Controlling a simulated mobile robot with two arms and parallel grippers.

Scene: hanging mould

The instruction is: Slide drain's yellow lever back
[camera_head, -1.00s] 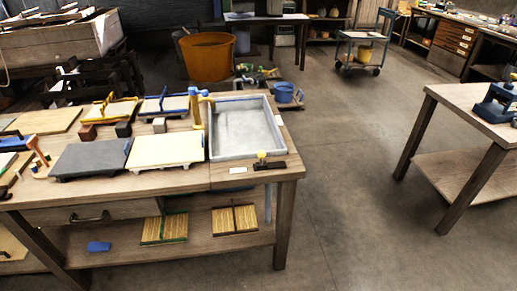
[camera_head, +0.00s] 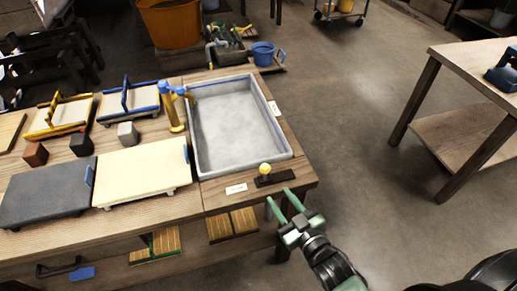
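The drain's yellow lever (camera_head: 264,169) is a small yellow knob on a dark base plate (camera_head: 273,178) at the front right corner of the wooden table, just in front of the grey basin (camera_head: 237,127). My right gripper (camera_head: 279,203) comes in from the lower right. Its two green fingers are spread apart and empty, pointing up and left. The fingertips are a little in front of the lever's base plate, and they do not appear to touch the lever. My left gripper is out of view.
A yellow and blue tap (camera_head: 173,104) stands at the basin's left edge. A cream board (camera_head: 143,170) and a dark grey board (camera_head: 46,190) lie to the left. A white label (camera_head: 236,188) is beside the lever. Another wooden table (camera_head: 470,70) stands at the right, with open floor between.

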